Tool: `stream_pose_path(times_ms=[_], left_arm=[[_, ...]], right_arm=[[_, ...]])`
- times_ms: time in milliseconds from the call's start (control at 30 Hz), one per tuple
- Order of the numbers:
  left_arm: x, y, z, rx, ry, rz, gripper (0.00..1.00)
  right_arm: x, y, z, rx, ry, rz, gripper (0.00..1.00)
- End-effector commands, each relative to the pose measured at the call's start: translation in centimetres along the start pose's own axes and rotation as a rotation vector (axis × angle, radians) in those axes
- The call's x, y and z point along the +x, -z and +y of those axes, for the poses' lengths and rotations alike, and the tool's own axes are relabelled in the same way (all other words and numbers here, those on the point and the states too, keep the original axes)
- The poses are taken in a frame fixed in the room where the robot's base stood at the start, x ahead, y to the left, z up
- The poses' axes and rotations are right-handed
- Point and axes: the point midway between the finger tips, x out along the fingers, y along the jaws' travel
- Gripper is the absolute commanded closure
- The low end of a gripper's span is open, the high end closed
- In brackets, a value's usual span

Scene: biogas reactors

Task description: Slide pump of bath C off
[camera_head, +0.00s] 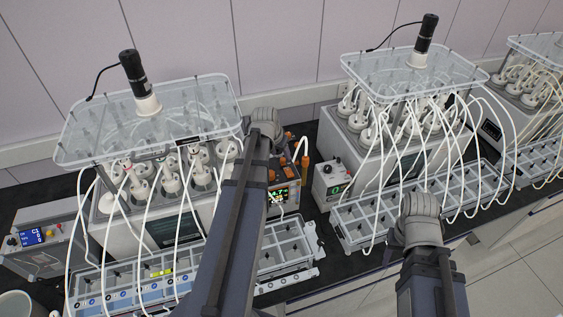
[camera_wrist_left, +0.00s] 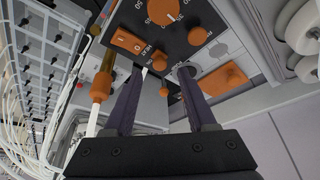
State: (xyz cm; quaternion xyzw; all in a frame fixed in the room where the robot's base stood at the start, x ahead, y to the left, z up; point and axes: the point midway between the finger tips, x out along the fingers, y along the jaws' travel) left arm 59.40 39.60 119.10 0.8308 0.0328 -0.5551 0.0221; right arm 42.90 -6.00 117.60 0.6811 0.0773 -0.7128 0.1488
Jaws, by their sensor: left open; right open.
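The control unit (camera_head: 285,196) with orange controls and a lit display stands between the two reactor baths, partly hidden behind my left arm. I cannot tell from a label whether it belongs to bath C. In the left wrist view its dark panel carries an orange rocker switch (camera_wrist_left: 127,41) marked I and O, and orange knobs (camera_wrist_left: 198,36). My left gripper (camera_wrist_left: 160,76) is open and empty, its fingers pointing at this panel just below the rocker. No contact is visible. My right arm shows in the head view, but its gripper does not.
Reactor baths with clear lids stand left (camera_head: 150,120) and right (camera_head: 415,72), with many white tubes hanging down to gridded trays (camera_head: 290,250). An orange fitting with a white tube (camera_wrist_left: 103,85) is close to the left finger. A grey box (camera_head: 335,184) stands to the right.

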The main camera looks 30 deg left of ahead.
Motion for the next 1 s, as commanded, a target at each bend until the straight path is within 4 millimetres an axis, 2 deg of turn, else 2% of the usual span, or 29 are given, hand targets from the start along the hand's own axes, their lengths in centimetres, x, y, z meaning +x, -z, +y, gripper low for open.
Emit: stream_pose_path(times_ms=[33,200,533,1000], left_arm=[[1.4,-0.1,0.0,0.001,0.000,0.000,0.44],[2.9,-0.1,0.0,0.001,0.000,0.000,0.44],[3.0,0.0,0.0,0.001,0.000,0.000,0.44],[3.0,0.0,0.0,0.000,0.000,0.000,0.95]], right_arm=[[1.3,0.1,-0.1,-0.002,0.000,0.000,0.50],[2.7,0.2,-0.2,0.000,0.000,0.001,0.50],[2.7,0.2,-0.2,0.001,0.000,0.001,0.50],[2.7,0.2,-0.2,0.001,0.000,0.001,0.50]])
